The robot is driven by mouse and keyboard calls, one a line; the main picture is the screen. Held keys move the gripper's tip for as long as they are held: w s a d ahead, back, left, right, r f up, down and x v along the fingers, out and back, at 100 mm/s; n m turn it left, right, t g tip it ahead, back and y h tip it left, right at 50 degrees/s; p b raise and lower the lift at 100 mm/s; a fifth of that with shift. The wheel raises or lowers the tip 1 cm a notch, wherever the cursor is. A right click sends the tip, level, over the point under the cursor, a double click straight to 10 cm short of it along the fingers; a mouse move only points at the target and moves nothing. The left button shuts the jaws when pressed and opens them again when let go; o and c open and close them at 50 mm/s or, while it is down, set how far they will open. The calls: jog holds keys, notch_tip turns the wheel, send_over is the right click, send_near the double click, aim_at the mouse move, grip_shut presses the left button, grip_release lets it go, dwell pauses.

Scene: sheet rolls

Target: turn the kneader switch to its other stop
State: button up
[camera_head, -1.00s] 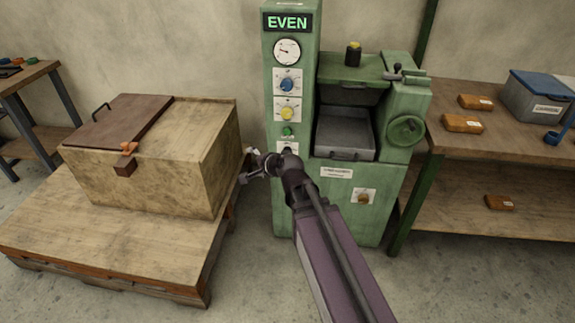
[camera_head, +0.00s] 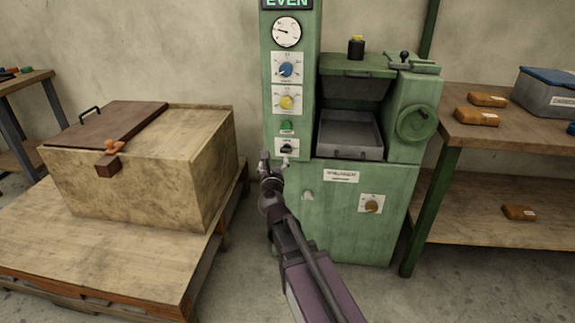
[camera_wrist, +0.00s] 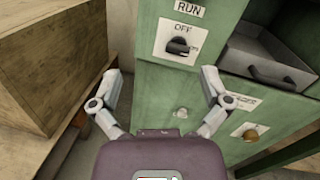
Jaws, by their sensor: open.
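A small black switch (camera_head: 287,149) sits on a white plate low on the green machine's left column. In the wrist view the black switch (camera_wrist: 179,47) has "OFF" printed above it and a partly hidden mark at its right. A "RUN" label is above the plate. I cannot tell for sure which mark the switch points at. My gripper (camera_head: 275,161) is just below the plate in the head view. No contact shows.
The column carries a blue dial (camera_head: 286,69), a yellow dial (camera_head: 287,102) and a green button (camera_head: 287,127). A brown knob (camera_head: 372,206) is on the lower front. A wooden chest (camera_head: 140,170) stands close on the left, a bench (camera_head: 500,135) on the right.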

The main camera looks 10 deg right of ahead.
jog(key=f+m+h, duration=0.1)
jog(key=d+f+m+h+b, duration=0.1)
jog(key=m, duration=0.1)
jog(key=d+f+m+g+h+b, duration=0.1)
jog(key=f, duration=0.1)
jog(key=shift+s+m, duration=0.15)
jog(key=shift+m, duration=0.25)
